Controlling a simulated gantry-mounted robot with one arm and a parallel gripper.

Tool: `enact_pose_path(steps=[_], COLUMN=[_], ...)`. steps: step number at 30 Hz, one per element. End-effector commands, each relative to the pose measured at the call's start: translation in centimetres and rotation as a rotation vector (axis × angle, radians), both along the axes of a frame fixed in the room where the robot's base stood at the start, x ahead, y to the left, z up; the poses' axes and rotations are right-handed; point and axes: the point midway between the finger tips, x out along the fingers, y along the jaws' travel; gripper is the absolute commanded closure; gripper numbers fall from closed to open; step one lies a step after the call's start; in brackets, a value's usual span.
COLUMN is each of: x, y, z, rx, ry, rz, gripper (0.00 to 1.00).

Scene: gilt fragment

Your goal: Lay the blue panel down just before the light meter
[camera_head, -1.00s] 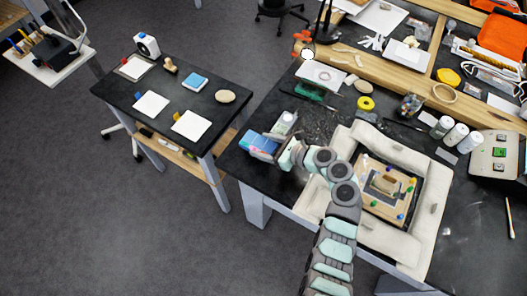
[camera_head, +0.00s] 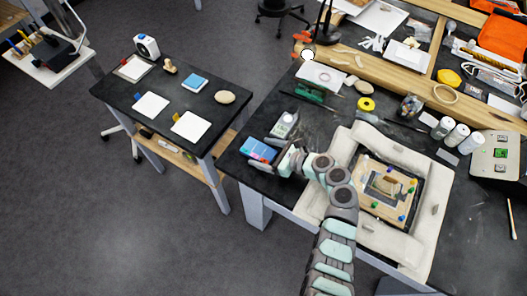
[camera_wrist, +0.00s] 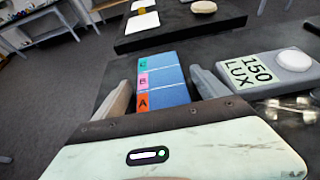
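The blue panel (camera_head: 257,149) lies near the left edge of the dark bench. In the wrist view the blue panel (camera_wrist: 167,82) has orange, pink and green tabs lettered A, B and C along its left side. My gripper (camera_wrist: 160,88) has one finger on each side of it, with narrow gaps showing, so it looks open around the panel. The light meter (camera_wrist: 262,72), reading 150 LUX with a white dome, lies right of the panel and right finger. The light meter (camera_head: 284,124) also shows behind the panel in the head view.
A framed fragment (camera_head: 385,187) sits in a pale cushioned surround (camera_head: 412,248) right of my arm. A green object (camera_head: 310,91) lies behind the meter. A side table (camera_head: 139,84) with white cards and a blue square (camera_head: 194,83) stands across a gap to the left.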

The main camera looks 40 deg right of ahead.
Motion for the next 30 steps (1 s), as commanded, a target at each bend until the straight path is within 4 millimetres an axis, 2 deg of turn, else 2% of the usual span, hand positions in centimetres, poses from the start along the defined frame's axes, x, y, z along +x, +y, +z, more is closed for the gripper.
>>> enact_pose_path(steps=[10, 14, 24, 30], x=[-0.2, -2.1, -8.5, -10.4], y=[0.0, -0.7, -2.3, -2.8], z=[0.4, 1.1, 4.0, 4.8], rx=[0.001, 0.0, -0.002, -0.001], ry=[0.0, 0.001, 0.001, 0.001], rz=[0.0, -0.005, -0.004, -0.002], gripper=[0.15, 0.15, 0.15, 0.15])
